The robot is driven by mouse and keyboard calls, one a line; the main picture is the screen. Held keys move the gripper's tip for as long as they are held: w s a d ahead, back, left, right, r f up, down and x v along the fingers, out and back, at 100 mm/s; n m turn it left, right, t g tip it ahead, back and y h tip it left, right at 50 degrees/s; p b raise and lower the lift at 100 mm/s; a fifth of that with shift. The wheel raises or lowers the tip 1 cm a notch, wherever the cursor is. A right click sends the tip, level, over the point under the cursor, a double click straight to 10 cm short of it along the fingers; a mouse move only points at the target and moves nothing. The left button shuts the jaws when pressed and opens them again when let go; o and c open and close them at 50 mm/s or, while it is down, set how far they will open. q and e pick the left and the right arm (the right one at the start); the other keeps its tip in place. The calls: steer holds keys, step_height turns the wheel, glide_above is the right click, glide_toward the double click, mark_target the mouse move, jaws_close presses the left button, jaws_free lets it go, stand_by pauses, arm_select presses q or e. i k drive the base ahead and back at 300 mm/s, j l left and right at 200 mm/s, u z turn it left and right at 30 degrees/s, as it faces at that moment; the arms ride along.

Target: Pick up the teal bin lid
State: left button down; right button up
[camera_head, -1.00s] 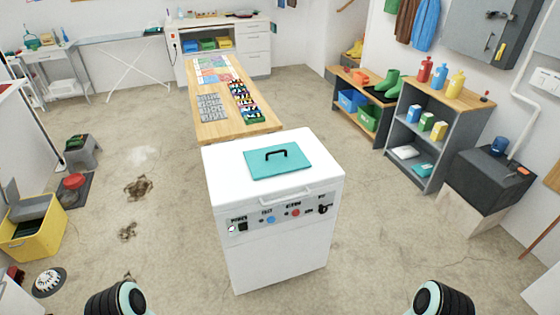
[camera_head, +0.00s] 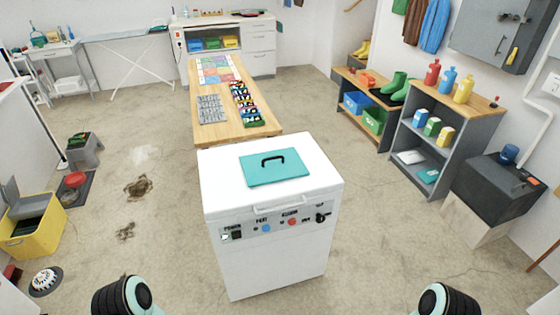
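The teal bin lid (camera_head: 290,174) is a flat rectangular panel with a black handle (camera_head: 273,160) on top. It lies flat on the white top of an appliance (camera_head: 222,185) in the middle of the head view. Parts of my two arms show at the bottom left and bottom right edges, well in front of the appliance and apart from the lid. Neither of my grippers is in view.
A long wooden table (camera_head: 196,73) stands behind the white appliance. A yellow bin (camera_head: 28,240) stands open at the left. A grey shelf unit (camera_head: 424,97) and a dark sink block (camera_head: 486,190) stand at the right. Bare floor lies on both sides of the appliance.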

mark_target(286, 163)
steer(key=i+l+u, duration=0.1)
steer(key=i+l, duration=0.15)
steer(key=i+l+u, duration=0.1)
steer(key=l, duration=0.3)
steer(key=i+l+u, duration=0.15)
steer(key=i+l, duration=0.15)
